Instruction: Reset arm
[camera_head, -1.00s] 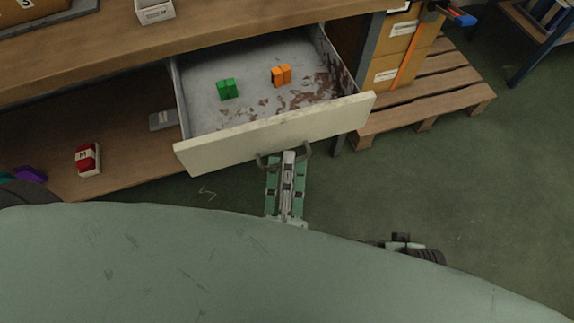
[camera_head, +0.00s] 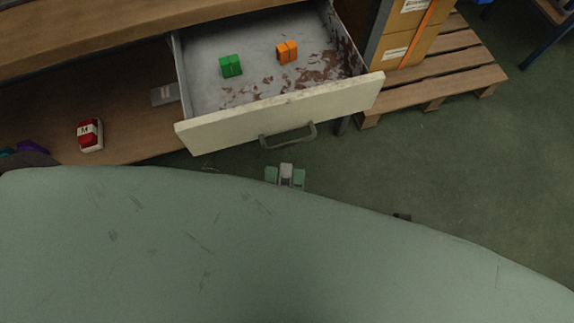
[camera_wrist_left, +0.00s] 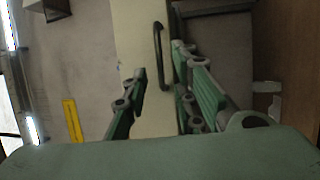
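My left gripper (camera_head: 285,174) shows just in front of the open drawer, apart from its handle (camera_head: 288,138), with most of the arm hidden behind my pale green body. In the left wrist view its two green fingers (camera_wrist_left: 160,95) stand apart with nothing held between them. The handle (camera_wrist_left: 161,55) lies beyond the fingertips there. The drawer's cream front (camera_head: 235,126) is pulled well out from the workbench. My right gripper is not in view.
Inside the drawer lie a green block (camera_head: 231,66) and an orange block (camera_head: 287,51). A red and white item (camera_head: 90,135) sits on the lower shelf (camera_head: 135,128). A wooden pallet (camera_head: 470,78) with boxes stands at the right. Green floor (camera_head: 450,160) at the right is clear.

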